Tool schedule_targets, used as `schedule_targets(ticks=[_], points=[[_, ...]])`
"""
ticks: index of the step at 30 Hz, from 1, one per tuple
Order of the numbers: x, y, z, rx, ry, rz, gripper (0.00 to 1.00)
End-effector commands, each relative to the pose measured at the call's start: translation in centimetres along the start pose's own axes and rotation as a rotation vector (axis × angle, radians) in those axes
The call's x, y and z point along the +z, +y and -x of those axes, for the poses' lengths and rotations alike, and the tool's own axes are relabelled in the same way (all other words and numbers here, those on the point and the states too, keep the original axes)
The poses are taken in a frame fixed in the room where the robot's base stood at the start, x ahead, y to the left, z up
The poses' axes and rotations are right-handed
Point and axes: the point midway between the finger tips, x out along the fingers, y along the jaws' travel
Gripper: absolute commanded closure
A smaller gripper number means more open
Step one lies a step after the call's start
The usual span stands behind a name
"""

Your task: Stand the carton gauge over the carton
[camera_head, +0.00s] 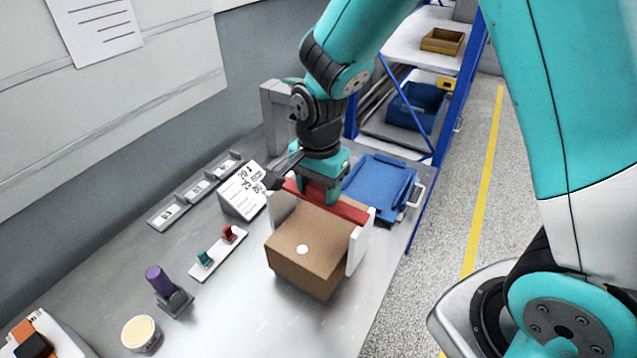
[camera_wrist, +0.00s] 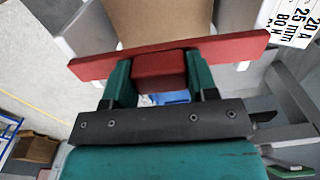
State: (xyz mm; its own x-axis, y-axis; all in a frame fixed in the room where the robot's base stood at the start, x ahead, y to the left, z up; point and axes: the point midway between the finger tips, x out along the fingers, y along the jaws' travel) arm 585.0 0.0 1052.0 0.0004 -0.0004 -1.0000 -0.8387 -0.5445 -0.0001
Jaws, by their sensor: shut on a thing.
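The brown carton (camera_head: 303,279) sits on the grey bench, with a white dot on its top. The carton gauge (camera_head: 357,248) has a red crossbar and white legs. Its crossbar lies across the far part of the carton's top, with one leg along the carton's right side and the other at its far left. My gripper (camera_head: 320,190) is shut on the red block in the middle of the crossbar. In the wrist view, the gauge (camera_wrist: 225,48) spans in front of the carton (camera_wrist: 165,18), with the block between my teal fingers. I cannot tell whether the legs touch the bench.
A white label stand (camera_head: 243,191) is close to the left of the gauge. A blue tray (camera_head: 378,186) lies behind at right. A switch strip (camera_head: 219,254), a purple-topped post (camera_head: 160,281) and a round tub (camera_head: 140,333) stand at left. Bench is clear in front of the carton.

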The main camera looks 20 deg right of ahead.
Motion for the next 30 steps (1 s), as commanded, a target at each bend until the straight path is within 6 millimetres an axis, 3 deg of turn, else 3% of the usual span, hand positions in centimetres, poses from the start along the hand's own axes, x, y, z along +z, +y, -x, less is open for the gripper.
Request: schedule_targets(ticks=[18,30], points=[[0.0,0.0,-5.6,0.001,0.0,0.0,0.88],[0.0,0.0,-7.8,0.0,0.0,0.0,0.88]])
